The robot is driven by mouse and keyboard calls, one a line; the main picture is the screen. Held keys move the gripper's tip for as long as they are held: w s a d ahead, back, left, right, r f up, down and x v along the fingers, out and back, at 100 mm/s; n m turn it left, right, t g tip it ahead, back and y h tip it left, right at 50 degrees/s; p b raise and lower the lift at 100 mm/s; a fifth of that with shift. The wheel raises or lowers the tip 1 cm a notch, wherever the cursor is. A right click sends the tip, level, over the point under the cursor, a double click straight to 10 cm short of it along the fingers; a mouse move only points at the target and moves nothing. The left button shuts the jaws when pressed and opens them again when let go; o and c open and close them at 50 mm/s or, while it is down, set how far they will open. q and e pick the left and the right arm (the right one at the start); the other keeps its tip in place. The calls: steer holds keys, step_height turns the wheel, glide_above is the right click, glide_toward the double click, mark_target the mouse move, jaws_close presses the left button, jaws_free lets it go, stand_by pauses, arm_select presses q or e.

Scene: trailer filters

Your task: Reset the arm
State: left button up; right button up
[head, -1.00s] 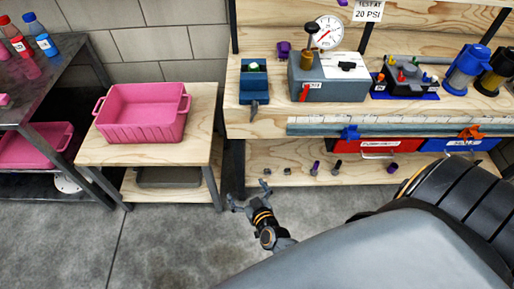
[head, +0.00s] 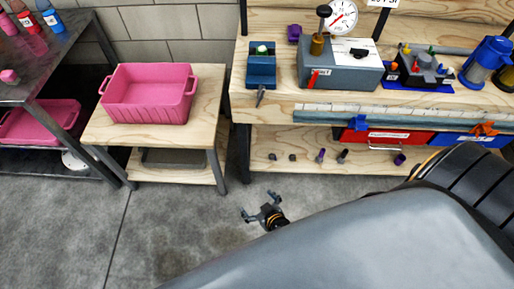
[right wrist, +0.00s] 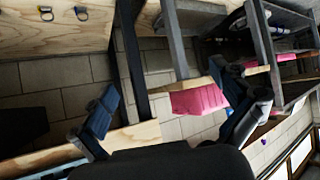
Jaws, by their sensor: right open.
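My right gripper (head: 262,208) is low over the concrete floor in the head view, in front of the workbench. Its fingers are spread and nothing is between them. In the right wrist view the two fingers of the gripper (right wrist: 165,115) stand wide apart, with a pink bin (right wrist: 198,100) seen in the background beyond them. Most of my right arm fills the lower right of the head view. My left gripper is not in view.
The workbench (head: 270,112) holds a grey test box (head: 340,78), a blue fixture (head: 261,72) and blue canisters. A pink bin (head: 150,93) stands on a small wooden table (head: 110,135). A dark metal shelf (head: 75,60) is at left. The floor (head: 60,235) at lower left is clear.

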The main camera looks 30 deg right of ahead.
stand_by(0.3)
steer(key=s+d+f+g, duration=0.1)
steer(key=s+f+g, duration=0.2)
steer(key=s, duration=0.7)
steer(key=s+d+f+n+g, duration=0.1)
steer(key=s+d+f+g, duration=0.1)
steer(key=s+f, duration=0.6)
steer(key=s+d+f+g, duration=0.1)
steer(key=s+f+g, duration=0.3)
steer(key=s, duration=0.8)
steer(key=shift+s+d+f+g, duration=0.15)
steer(key=shift+d+f+g, duration=0.25)
steer(key=shift+f, duration=0.3)
